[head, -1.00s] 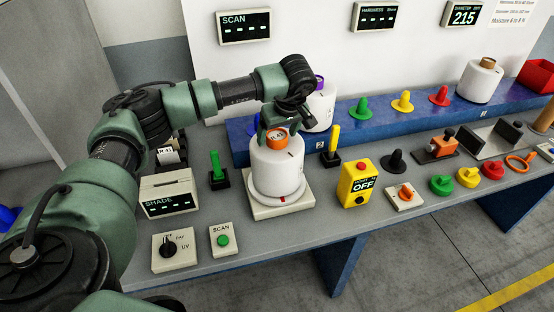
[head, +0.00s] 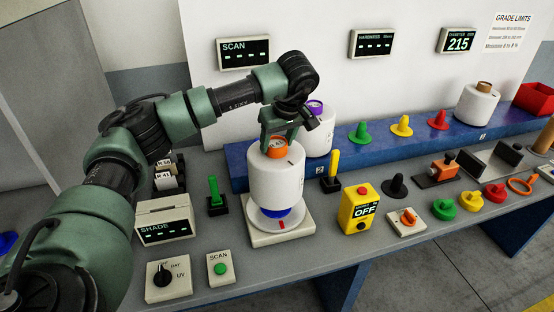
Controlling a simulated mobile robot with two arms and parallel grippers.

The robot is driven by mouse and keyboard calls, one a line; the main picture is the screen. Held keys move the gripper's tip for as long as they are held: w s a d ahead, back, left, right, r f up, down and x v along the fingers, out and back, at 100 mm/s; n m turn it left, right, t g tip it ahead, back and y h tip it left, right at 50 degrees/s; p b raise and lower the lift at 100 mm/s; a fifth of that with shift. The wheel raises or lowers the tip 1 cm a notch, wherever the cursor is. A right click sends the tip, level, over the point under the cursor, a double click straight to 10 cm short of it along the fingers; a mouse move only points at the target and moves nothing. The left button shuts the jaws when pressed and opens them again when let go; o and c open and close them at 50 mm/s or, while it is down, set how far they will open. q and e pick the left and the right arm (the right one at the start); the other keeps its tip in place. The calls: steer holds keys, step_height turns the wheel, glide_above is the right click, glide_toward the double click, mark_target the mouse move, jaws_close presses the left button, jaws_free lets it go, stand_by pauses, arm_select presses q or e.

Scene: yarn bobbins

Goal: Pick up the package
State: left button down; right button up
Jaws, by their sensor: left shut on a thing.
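A white yarn package (head: 275,182) with an orange core top is near the middle of the head view. My left gripper (head: 277,143) is above it, shut at the orange core top. The package hangs upright just above a pale square stand (head: 262,237) on the bench. A blue disc (head: 284,217) shows between the package's lower edge and the stand. The fingers partly hide the core. My right gripper is not in view.
A purple-cored package (head: 322,138) stands close behind on the blue shelf. A green lever (head: 214,190) and a yellow lever (head: 334,165) flank the stand. The SHADE box (head: 165,221) is left, a yellow OFF box (head: 358,206) right. A red bin (head: 536,98) is far right.

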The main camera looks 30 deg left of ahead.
arm_select(q)
step_height(320, 180, up, 15)
steer(key=b, duration=0.2)
steer(key=shift+f, duration=0.15)
